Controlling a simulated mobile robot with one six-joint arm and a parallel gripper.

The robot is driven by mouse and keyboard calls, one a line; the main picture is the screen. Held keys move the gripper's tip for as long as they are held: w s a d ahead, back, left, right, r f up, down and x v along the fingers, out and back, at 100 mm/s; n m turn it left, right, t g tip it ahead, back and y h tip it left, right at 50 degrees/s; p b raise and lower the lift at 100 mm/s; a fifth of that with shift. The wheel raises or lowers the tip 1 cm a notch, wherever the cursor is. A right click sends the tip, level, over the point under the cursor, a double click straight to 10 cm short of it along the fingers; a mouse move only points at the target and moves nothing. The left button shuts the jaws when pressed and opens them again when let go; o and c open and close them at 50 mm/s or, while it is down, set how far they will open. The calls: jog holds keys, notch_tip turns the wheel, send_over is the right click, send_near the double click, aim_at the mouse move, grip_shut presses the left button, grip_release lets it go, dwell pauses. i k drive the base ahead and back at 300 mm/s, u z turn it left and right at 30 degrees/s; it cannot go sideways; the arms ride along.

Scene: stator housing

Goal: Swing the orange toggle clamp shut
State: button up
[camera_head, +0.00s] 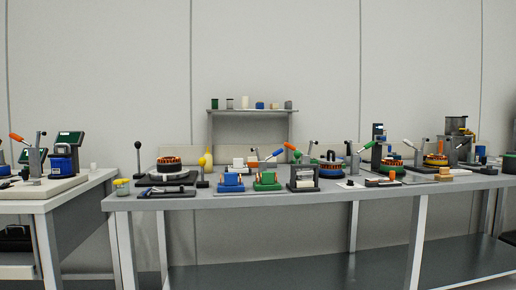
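Several small clamps with orange handles show in the head view, and I cannot tell which one the task means. One orange handle (17,138) tilts on a clamp on the left table. Another orange handle (290,147) slants up at the middle of the long bench. All are far off and small, so whether each clamp is open or shut is unclear. My gripper is not in view.
A long grey bench (300,196) spans the middle and right, crowded with fixtures. Blue (231,182) and green (267,181) blocks stand near its front edge. A white-topped table (45,190) stands at the left. A small shelf (251,111) stands behind. The bench's lower shelf looks clear.

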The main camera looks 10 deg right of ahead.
aim_at(288, 146)
jog(key=u, duration=0.05)
jog(key=i, duration=0.95)
